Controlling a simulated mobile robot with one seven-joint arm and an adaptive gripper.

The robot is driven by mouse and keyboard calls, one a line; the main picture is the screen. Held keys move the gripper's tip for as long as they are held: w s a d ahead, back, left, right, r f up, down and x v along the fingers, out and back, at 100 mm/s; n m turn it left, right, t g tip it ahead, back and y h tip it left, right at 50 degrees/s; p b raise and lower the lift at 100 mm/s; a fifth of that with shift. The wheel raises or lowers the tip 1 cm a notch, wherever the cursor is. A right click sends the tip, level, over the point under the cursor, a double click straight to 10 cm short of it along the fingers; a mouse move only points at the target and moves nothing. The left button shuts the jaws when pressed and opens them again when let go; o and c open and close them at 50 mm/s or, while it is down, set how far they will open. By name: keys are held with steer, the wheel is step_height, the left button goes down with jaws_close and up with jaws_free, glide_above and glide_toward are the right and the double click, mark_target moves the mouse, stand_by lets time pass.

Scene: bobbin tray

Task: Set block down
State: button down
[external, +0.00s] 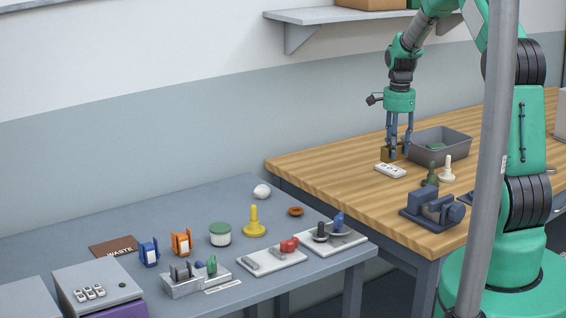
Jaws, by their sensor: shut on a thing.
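My gripper (398,153) points straight down over the wooden table (320,165), near its back edge. Its blue fingers are shut on a small brown block (387,154), which shows mostly at the left finger. The block is at or just above the tabletop; I cannot tell whether it touches the wood. Part of the block is hidden behind the fingers.
A grey bin (455,140) stands right of my gripper, and a white power strip (390,170) lies just in front. A green bottle-shaped piece (431,175), a cream piece (447,170) and a dark blue vise (432,209) stand nearer. The table's left part is clear.

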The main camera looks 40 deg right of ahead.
steer(key=shift+w+r, duration=0.15)
steer(key=w+a+f+p, duration=0.4)
steer(key=w+a+p, duration=0.3)
steer(key=w+p, duration=0.2)
steer(key=shift+w+a+f, duration=0.15)
steer(key=shift+w+f, duration=0.2)
steer(key=shift+w, duration=0.4)
stand_by(0.5)
steer(key=shift+w+d+f+p, duration=0.25)
steer(key=shift+w+d, duration=0.45)
steer(key=shift+w, duration=1.9)
steer(key=shift+w+d+f+p, duration=0.25)
steer(key=shift+w+d, duration=0.5)
steer(key=shift+w, duration=1.8)
steer(key=shift+w+d+f+p, duration=0.25)
steer(key=shift+w+d, duration=0.45)
steer(key=shift+w, duration=1.9)
steer(key=shift+f, duration=0.1)
steer(key=shift+f, duration=1.65)
